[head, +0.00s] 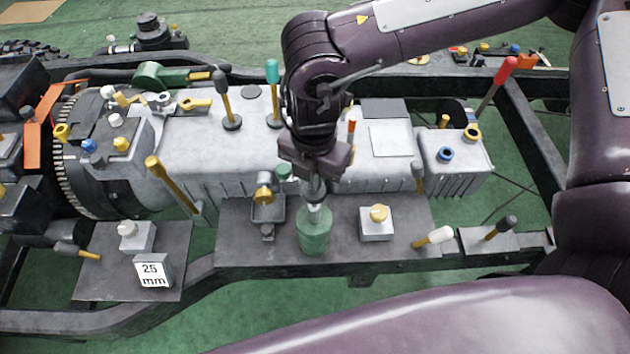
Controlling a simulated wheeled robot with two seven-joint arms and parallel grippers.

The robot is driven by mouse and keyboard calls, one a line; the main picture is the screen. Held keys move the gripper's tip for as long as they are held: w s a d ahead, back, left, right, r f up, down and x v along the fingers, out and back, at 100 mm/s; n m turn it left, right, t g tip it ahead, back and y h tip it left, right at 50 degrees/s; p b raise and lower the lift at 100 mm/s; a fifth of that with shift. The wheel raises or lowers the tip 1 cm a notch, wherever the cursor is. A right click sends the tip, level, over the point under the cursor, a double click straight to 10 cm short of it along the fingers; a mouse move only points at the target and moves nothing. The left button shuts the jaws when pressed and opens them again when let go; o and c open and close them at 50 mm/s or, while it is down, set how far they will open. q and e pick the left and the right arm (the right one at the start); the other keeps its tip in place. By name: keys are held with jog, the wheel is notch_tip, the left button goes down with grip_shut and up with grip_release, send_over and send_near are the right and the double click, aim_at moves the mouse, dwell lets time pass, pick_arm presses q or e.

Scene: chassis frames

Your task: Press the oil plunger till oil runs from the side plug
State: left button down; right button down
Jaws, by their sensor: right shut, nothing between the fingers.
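A green oil bottle (314,236) stands upright on the dark plate at the front of the grey gearbox. Its pale plunger top (318,213) shows just under my right gripper. My right gripper (314,190) points down over the bottle, shut with nothing between its fingers. Its tips look to be at the plunger top; I cannot tell whether they touch it. A brass plug (264,193) sits on the gearbox side, left of the bottle, with a small grey tray (268,213) below it. I see no oil running there. My left gripper is out of view.
A grey block with a yellow knob (378,222) stands right of the bottle on the dark plate (340,262). A "25 mm" block (153,271) is at the left. Levers rise from the gearbox (190,135), including a teal-tipped one (272,72). Dark frame rails surround it.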

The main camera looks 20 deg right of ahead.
jog(key=shift+r+p, duration=1.65)
jog(key=shift+r, duration=0.7)
